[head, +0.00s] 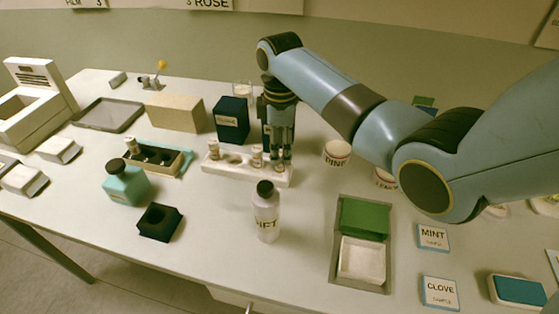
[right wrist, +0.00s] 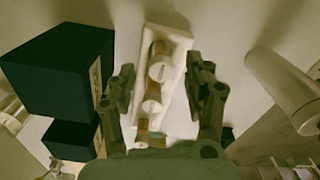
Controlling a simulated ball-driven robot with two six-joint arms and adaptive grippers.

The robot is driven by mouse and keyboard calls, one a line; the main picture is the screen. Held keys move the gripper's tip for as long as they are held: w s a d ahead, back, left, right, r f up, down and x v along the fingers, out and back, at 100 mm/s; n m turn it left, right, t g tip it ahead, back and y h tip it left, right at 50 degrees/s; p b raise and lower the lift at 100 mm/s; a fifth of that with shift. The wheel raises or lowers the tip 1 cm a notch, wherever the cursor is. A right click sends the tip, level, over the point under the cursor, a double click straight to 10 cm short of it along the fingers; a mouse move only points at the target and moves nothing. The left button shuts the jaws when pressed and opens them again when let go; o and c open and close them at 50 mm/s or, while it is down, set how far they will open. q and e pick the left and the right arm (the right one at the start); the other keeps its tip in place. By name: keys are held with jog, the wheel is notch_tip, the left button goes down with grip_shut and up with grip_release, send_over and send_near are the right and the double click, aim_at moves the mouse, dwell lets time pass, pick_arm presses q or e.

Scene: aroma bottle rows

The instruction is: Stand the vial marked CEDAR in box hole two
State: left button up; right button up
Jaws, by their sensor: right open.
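A white rack (head: 240,175) holds several small vials with pale caps and brown bands. One vial (head: 214,150) stands at its left end and another (head: 257,156) stands near my right gripper (head: 281,157). That gripper points down over the rack's right end. In the right wrist view its fingers are open on either side of the rack, with a vial (right wrist: 160,70) between them and not clearly gripped. I cannot read which vial says CEDAR. The box with holes (head: 172,168) lies left of the rack, with one vial (head: 131,145) standing at its left end. My left gripper is not in view.
A dark blue box (head: 232,120) stands behind the rack, and a white bottle (head: 266,212) stands in front. A teal bottle (head: 126,184) and a dark block with a hole (head: 159,222) stand near the holed box. A tray with a green block (head: 363,220) lies at right.

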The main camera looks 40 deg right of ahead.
aim_at(280, 153)
notch_tip(280, 153, down, 2)
jog(key=shift+a+f, duration=0.1)
jog(key=shift+f, duration=0.4)
jog(key=shift+c, duration=0.7)
jog(key=c, duration=0.7)
jog(key=shift+c, duration=1)
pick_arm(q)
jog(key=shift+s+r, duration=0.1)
pick_arm(e)
jog(key=shift+r, duration=0.1)
